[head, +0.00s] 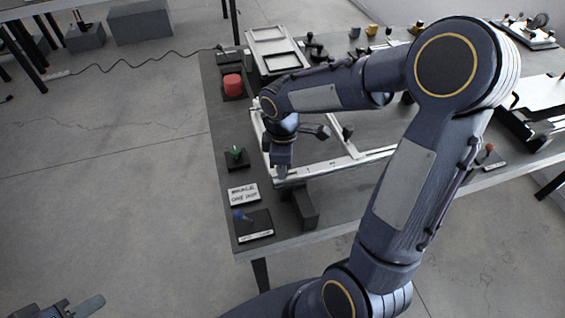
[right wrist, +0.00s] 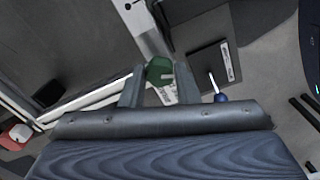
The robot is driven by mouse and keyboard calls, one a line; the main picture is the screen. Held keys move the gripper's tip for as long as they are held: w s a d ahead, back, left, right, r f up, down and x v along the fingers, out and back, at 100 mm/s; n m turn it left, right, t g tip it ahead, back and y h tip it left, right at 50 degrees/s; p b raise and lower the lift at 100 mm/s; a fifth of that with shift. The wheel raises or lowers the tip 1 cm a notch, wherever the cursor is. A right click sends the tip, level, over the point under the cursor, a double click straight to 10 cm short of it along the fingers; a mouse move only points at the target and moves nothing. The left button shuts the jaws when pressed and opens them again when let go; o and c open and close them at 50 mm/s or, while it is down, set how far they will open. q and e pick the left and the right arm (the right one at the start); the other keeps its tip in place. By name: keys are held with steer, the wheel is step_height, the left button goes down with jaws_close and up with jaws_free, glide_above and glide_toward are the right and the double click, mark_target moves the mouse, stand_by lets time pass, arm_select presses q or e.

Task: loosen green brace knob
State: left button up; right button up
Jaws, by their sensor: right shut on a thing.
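My right gripper (head: 281,170) points down at the near left corner of the pale metal frame (head: 318,168) on the table. In the right wrist view, the green brace knob (right wrist: 159,70) sits between the two fingertips of this gripper (right wrist: 158,80), which is shut on it. In the head view the gripper mostly hides the knob. My left gripper (head: 72,308) is at the bottom left, away from the table and partly cut off; its jaw opening is unclear.
A green-topped part on a dark base (head: 237,157) stands left of the frame. A red round part (head: 232,83) is farther back.

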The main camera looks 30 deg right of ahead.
steer(key=o, duration=1)
steer(key=shift+c, duration=0.2)
steer(key=shift+r, duration=0.1)
step_height(320, 180, up, 8)
steer(key=shift+f, duration=0.15)
